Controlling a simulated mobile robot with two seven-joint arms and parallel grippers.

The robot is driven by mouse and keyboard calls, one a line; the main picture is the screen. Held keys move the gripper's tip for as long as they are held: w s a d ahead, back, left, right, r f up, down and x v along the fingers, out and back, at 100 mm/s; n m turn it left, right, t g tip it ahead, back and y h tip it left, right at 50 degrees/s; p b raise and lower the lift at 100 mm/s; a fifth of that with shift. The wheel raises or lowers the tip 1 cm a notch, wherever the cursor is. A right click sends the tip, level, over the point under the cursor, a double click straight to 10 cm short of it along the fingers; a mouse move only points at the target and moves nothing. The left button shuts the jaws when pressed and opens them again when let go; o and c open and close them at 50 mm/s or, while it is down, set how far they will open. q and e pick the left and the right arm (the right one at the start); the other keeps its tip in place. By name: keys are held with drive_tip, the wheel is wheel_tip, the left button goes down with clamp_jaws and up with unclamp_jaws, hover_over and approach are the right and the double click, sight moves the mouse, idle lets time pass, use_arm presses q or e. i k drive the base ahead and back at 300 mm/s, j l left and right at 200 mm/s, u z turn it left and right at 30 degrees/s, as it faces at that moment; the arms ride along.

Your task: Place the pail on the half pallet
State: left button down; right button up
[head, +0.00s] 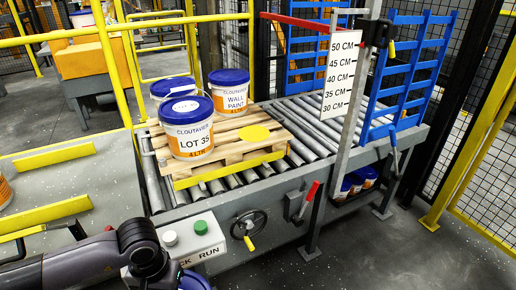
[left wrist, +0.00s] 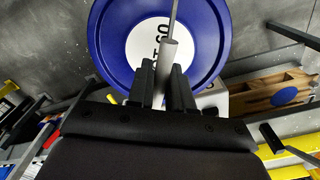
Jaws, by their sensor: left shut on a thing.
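The held pail shows in the left wrist view as a round blue lid (left wrist: 205,45) with a white label, partly readable as 60. My left gripper (left wrist: 162,84) is shut on its grey handle grip, above the lid. In the head view a bit of blue lid (head: 193,281) shows at the bottom edge beside my left arm; the gripper itself is hidden there. The half pallet (head: 227,152) lies on the roller conveyor. It carries three blue-lidded white pails, the front one (head: 187,126) marked LOT 35.
A post with a centimetre scale (head: 338,75) stands right of the pallet. A control box with green and white buttons (head: 187,240) and a handwheel (head: 248,224) sit at the conveyor's front. Yellow rails (head: 115,75) stand left. A wooden board with a blue disc (left wrist: 284,96) shows in the wrist view.

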sight(254, 133)
drive_tip(key=i+l, duration=0.1)
drive_tip(key=l, duration=0.2)
drive_tip(key=i+l, duration=0.15)
drive_tip(key=l, duration=0.15)
drive_tip(key=i+l+u, duration=0.1)
drive_tip(key=l, duration=0.25)
drive_tip(key=i+l, duration=0.1)
drive_tip(key=l, duration=0.2)
